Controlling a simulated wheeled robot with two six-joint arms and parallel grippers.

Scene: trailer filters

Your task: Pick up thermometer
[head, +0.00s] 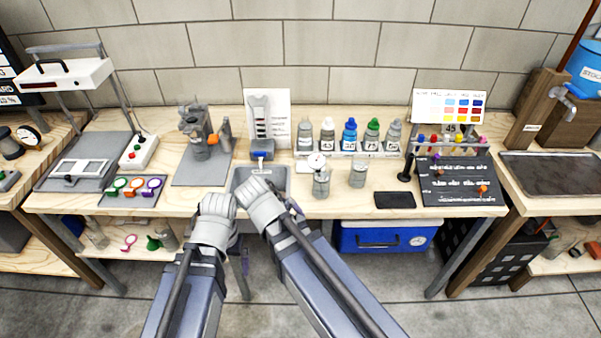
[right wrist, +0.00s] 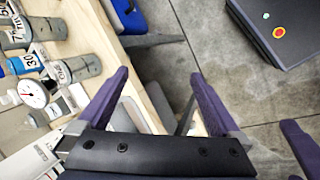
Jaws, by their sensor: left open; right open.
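The thermometer with a round white dial (head: 317,161) stands in the mouth of a clear glass jar (head: 321,184) near the table's front middle. Its dial also shows in the right wrist view (right wrist: 33,93), at the left. My left gripper (head: 243,268) is open and low in front of the table edge, partly hidden by my arms. My right gripper is hidden behind my arm in the head view. In the right wrist view my right gripper (right wrist: 163,100) has its purple fingers spread, with nothing held between them. It is apart from the thermometer, beside the table edge.
Another glass jar (head: 358,174) stands right of the thermometer, and a row of labelled bottles (head: 350,134) behind. A grey tray (head: 272,180) lies to its left. A black slab (head: 402,200) lies at the front right. A blue cooler (head: 385,238) sits under the table.

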